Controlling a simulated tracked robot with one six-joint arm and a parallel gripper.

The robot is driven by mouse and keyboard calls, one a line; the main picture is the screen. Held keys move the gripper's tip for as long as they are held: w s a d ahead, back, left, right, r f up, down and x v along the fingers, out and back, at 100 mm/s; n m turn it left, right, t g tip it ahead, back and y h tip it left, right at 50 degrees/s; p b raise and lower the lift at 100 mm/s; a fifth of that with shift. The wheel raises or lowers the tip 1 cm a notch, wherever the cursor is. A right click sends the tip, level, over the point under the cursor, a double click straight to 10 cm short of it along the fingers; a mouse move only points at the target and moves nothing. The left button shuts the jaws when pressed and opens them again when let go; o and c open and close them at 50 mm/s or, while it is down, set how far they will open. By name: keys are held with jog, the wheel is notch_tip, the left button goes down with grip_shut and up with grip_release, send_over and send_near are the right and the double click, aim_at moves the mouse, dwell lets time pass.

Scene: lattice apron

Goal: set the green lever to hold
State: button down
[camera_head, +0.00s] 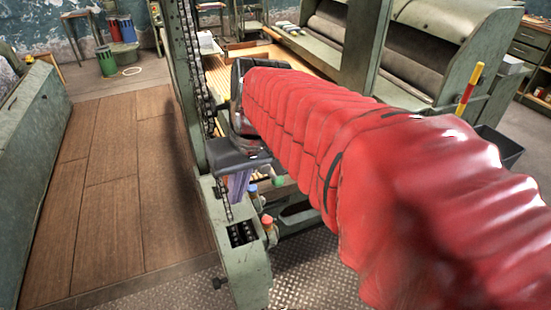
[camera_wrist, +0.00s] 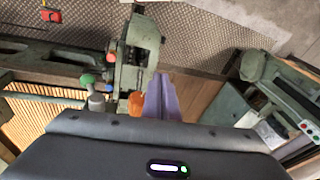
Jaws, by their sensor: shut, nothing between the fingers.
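The green lever's round knob (camera_head: 278,181) shows in the head view just below my red-sleeved arm, at the near end of the green machine frame. In the wrist view the green knob (camera_wrist: 87,79) sits on a pale grey stem, left of my fingers. No position marking is readable, so I cannot tell its setting. My gripper (camera_head: 236,198) points downward beside the frame, its purple fingers shut and empty. In the wrist view the fingers (camera_wrist: 162,80) are apart from the green knob, with an orange knob (camera_wrist: 135,103) between them.
A blue knob (camera_head: 252,187) and an orange-red knob (camera_head: 267,219) stand close to the green one. A frame post with a chain (camera_head: 197,80) rises beside my gripper. A wooden walkway (camera_head: 125,190) lies open at left. A yellow-and-red handle (camera_head: 469,88) stands at right.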

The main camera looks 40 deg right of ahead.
jog(key=w+d+m+y, duration=0.2)
jog(key=w+d+y, duration=0.15)
jog(key=d, duration=1.05)
jog(key=t+y, duration=0.2)
jog(key=y, duration=0.1)
send_near(271, 173)
jog(key=s+d+r, duration=0.1)
jog(key=s+d, duration=0.3)
jog(key=d, duration=0.5)
jog(key=shift+a+r, duration=0.2)
jog(key=shift+a+f, duration=0.1)
jog(key=x, duration=1.3)
jog(key=shift+w+a, duration=0.35)
jog(key=shift+y, duration=0.25)
